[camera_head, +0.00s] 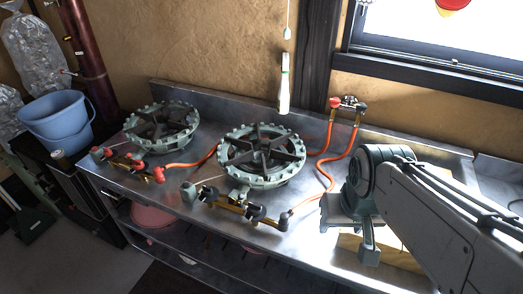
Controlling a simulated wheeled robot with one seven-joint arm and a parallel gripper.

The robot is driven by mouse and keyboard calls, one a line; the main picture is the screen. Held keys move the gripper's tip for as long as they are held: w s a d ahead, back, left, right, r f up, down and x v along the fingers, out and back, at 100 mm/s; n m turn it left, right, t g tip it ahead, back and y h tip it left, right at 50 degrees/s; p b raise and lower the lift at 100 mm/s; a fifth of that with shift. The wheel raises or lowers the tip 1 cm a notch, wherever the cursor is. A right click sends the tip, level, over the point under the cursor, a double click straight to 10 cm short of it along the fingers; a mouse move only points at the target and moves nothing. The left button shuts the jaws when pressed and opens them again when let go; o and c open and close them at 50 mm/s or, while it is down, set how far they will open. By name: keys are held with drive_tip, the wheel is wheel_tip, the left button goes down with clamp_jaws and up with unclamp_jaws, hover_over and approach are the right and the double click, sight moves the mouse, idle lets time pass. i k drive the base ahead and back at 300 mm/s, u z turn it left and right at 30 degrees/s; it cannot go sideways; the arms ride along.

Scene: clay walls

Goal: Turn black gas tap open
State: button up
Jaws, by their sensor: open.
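A brass gas manifold with black taps (257,212) sits at the front of the right burner (262,155). Another black-handled tap (360,106) is on the wall fitting at the back, beside a red-handled one (335,102). I cannot tell from the view which black tap is meant. My gripper (347,232) is open over the right part of the steel counter, to the right of the front black taps and apart from them. I see nothing between its fingers. The exact handle angles are too small to tell.
The left burner (161,122) has a manifold with red taps (125,160). Orange hoses (328,170) run across the steel counter (300,240). A wooden board (385,252) lies under my gripper. A blue bucket (57,117) stands left.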

sight(361, 107)
drive_tip(key=k, duration=1)
drive_tip(key=u, duration=1.15)
drive_tip(key=i, duration=1)
drive_tip(key=z, duration=1.95)
drive_tip(key=i, duration=0.5)
drive_tip(key=u, duration=0.05)
